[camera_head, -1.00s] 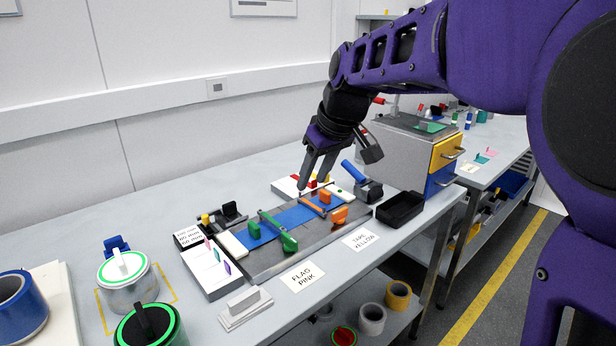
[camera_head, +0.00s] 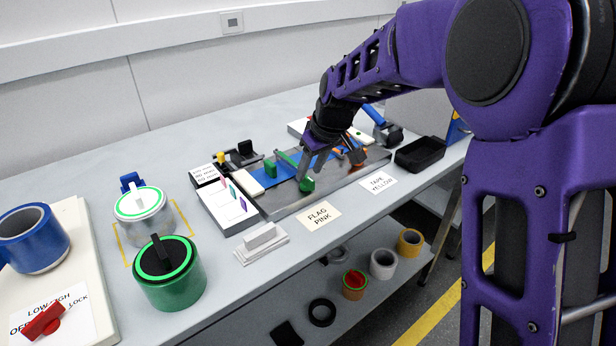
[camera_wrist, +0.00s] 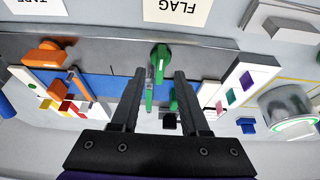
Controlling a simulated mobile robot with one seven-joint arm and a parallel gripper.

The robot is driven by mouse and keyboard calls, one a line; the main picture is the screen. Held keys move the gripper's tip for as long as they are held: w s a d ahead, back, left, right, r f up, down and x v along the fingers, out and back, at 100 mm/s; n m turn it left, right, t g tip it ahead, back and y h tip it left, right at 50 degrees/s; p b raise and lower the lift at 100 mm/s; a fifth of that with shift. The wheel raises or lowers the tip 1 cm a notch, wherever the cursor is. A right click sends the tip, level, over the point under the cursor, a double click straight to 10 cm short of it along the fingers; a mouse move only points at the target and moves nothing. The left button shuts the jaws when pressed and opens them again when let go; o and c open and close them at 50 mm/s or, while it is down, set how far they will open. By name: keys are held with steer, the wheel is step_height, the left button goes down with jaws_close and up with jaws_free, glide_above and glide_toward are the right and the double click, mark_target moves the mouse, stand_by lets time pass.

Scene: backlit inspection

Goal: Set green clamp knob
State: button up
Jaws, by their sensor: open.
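The green clamp lies across the grey fixture plate, with its green knob (camera_head: 307,185) at the near end. In the wrist view the green knob (camera_wrist: 160,53) sits just beyond and between my fingertips. The clamp's thin green bar (camera_wrist: 149,92) runs back between the fingers. A second green block (camera_head: 270,169) stands farther back on the blue strip (camera_head: 285,170). My gripper (camera_wrist: 160,75) is open and empty, pointing down over the clamp. In the head view my gripper (camera_head: 328,166) partly hides the plate. Whether a finger touches the knob cannot be told.
An orange clamp (camera_wrist: 45,55) lies beside the green one. A white flag holder (camera_head: 229,205) stands to the left, a black tray (camera_head: 420,153) to the right. FLAG PINK (camera_head: 318,215) and TAPE YELLOW (camera_head: 378,182) labels lie in front. A green jar (camera_head: 170,275) stands near left.

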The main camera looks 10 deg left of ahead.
mark_target(306, 181)
steer(key=shift+x, duration=1.35)
jaws_close()
